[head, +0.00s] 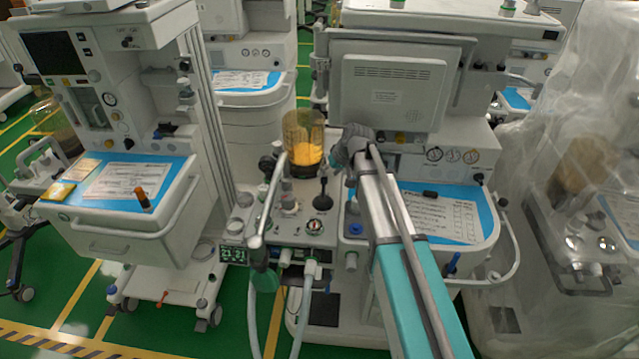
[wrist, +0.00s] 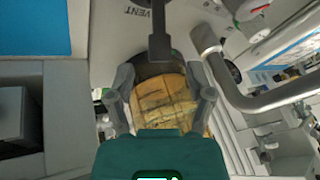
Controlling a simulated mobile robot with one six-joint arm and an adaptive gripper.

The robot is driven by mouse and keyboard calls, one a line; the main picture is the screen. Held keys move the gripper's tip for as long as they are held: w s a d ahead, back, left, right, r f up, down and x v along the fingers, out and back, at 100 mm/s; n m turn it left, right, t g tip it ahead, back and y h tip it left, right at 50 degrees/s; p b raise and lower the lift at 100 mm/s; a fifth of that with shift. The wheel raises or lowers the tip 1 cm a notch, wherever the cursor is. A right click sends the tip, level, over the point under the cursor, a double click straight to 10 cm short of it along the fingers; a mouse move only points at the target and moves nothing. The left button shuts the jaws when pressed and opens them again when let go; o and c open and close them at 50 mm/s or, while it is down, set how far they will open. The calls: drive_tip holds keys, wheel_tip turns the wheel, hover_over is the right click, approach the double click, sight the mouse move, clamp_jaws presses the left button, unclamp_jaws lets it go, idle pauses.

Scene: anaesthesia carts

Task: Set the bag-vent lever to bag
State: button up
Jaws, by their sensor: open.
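The bag-vent lever (head: 323,190) is a dark upright stem on a round black base, on the absorber block of the middle machine. In the wrist view the lever (wrist: 160,42) hangs from the top edge, with a square dark end. The word VENT shows on the pale panel to the left of its stem; no BAG label is visible, so I cannot tell its setting. My gripper (wrist: 161,72) is open, with a finger on each side and the lever's end just ahead between them, apparently untouched. In the head view my gripper (head: 350,147) is above and right of the lever, partly hidden by my arm.
The amber canister (head: 304,140) stands just left of my gripper and fills the wrist view's middle (wrist: 165,103). A grey metal tube (head: 272,195) rises left of the lever. A monitor (head: 392,92) is behind. A plastic-covered machine (head: 585,170) stands right.

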sight(326, 176)
drive_tip(key=shift+b+x, duration=1.6)
drive_tip(key=shift+x, duration=0.55)
